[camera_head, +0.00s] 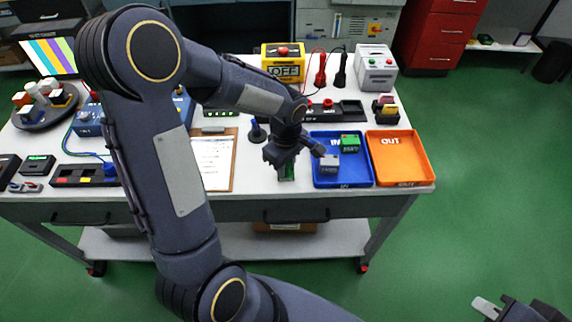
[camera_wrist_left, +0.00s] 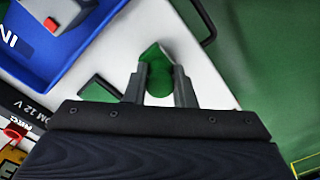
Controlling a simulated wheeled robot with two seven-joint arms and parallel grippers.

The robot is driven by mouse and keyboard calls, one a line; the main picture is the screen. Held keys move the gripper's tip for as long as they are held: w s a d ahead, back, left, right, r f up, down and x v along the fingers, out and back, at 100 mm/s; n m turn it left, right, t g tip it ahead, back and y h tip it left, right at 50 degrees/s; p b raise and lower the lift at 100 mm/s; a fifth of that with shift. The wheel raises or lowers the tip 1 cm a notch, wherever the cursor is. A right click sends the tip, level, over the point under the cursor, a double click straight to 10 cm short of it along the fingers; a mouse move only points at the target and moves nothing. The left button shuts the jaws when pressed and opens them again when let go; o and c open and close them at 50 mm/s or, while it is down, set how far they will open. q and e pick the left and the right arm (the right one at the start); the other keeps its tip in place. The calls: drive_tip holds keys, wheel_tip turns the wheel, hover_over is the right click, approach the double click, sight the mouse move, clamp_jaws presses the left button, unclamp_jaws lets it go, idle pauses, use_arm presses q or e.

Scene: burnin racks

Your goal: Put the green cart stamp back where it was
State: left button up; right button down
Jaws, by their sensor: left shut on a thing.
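The green cart stamp (camera_wrist_left: 158,80) is between the two fingers of my left gripper (camera_wrist_left: 160,88), which is shut on it. In the head view the left gripper (camera_head: 283,160) hangs over the front of the white table, just left of the blue tray. Only a bit of green (camera_head: 287,174) shows beneath it there, and the stamp's base is hard to make out. A dark green square (camera_wrist_left: 98,90) lies on the table beside the gripper in the left wrist view. My right gripper (camera_head: 505,308) is at the bottom right, over the floor, partly cut off; its jaw state is unclear.
A clipboard (camera_head: 214,160) lies left of the gripper. A dark stand (camera_head: 257,131) is behind.

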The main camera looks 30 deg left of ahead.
use_arm(q)
drive_tip(key=shift+f, duration=0.1)
drive_tip(key=shift+f, duration=0.15)
drive_tip(key=o, duration=0.8)
wheel_tip(320, 180, up, 12)
drive_tip(key=s+d+r+m+t+h, duration=0.1)
drive_tip(key=s+d+m+t+h, duration=0.1)
drive_tip(key=s+m, duration=0.5)
drive_tip(key=s+d+r+m+t+h, duration=0.1)
drive_tip(key=s+d+m+t, duration=0.1)
drive_tip(key=s+m, duration=0.4)
drive_tip(key=s+t, duration=0.1)
drive_tip(key=s, duration=0.3)
drive_tip(key=shift+m+t+h+p, duration=0.3)
drive_tip(key=shift+m+h, duration=0.1)
